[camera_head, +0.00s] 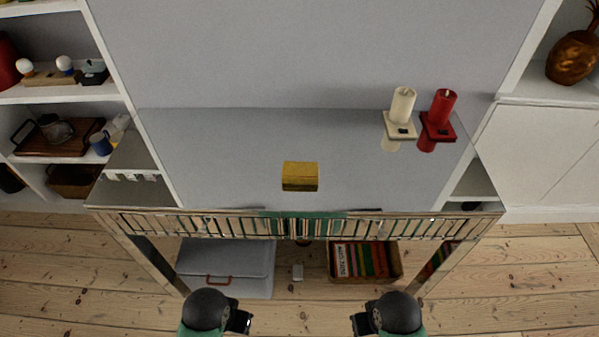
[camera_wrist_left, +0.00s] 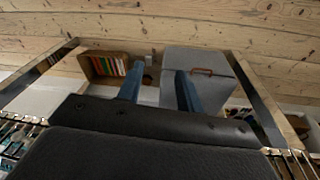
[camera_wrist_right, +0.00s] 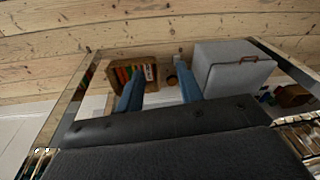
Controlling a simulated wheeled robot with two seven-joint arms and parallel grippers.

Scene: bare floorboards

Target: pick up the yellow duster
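The yellow duster (camera_head: 300,176) is a small block lying on the grey tabletop, near the middle of its front edge, in the head view. My left gripper (camera_head: 246,321) and my right gripper (camera_head: 356,323) are at the bottom of the head view, in front of the table and apart from the duster. In the left wrist view the blue fingers of the left gripper (camera_wrist_left: 160,88) stand apart with nothing between them. In the right wrist view the fingers of the right gripper (camera_wrist_right: 157,92) are also apart and empty. The duster is in neither wrist view.
A cream candle (camera_head: 403,104) and a red candle (camera_head: 442,107) stand on square holders at the table's right. Below the table are a grey box (camera_head: 228,262) with a handle and a crate of books (camera_head: 364,279). Shelves flank both sides. The tabletop around the duster is clear.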

